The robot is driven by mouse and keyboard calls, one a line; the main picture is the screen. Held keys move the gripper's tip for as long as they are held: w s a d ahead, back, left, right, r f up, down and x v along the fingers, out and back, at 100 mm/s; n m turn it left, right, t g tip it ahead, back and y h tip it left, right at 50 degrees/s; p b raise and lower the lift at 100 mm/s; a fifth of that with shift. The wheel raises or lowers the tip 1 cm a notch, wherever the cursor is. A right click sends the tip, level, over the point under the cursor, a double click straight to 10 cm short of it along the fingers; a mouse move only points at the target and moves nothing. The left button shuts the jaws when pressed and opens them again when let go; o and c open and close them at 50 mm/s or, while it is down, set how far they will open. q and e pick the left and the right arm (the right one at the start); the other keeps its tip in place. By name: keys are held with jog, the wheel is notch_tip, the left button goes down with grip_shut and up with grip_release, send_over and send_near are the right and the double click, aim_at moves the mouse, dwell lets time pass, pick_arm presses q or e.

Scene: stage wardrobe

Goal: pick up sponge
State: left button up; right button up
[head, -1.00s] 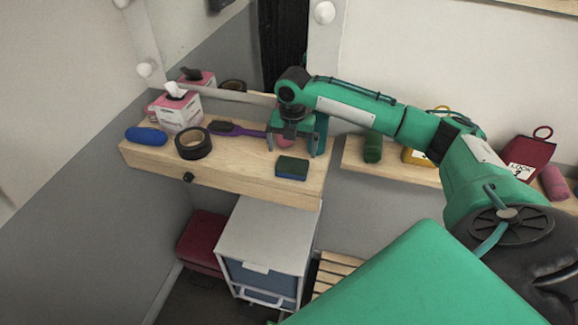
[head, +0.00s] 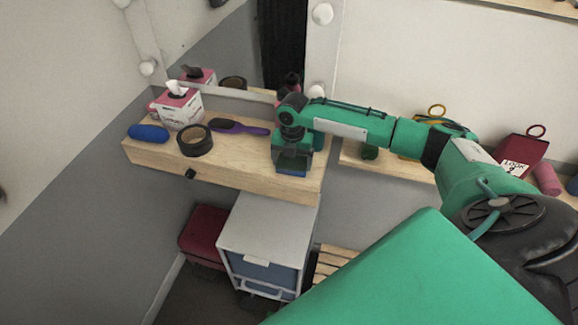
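The sponge (head: 291,173) is a small green and blue block near the front edge of the wooden shelf (head: 232,170). Only its lower blue part shows clearly. My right gripper (head: 292,168) points down directly over it, with its fingers low at the sponge's sides. The gripper body hides much of the sponge, and I cannot tell whether the fingers touch it. My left gripper is not in view.
On the shelf to the left are a black tape roll (head: 194,140), a purple hairbrush (head: 240,127), a tissue box (head: 180,108) and a blue case (head: 148,132). A mirror stands behind. A white drawer unit (head: 268,228) is below.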

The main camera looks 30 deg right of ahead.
aim_at(291, 162)
jog(key=shift+w, duration=0.1)
jog(key=shift+c, duration=1.1)
jog(key=shift+w+d, duration=0.2)
jog(key=shift+w, duration=0.15)
jog(key=shift+r, duration=0.1)
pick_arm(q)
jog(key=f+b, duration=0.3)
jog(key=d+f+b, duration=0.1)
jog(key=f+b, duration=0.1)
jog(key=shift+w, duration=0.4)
pick_arm(e)
notch_tip(291, 162, up, 20)
jog(key=shift+s, duration=0.1)
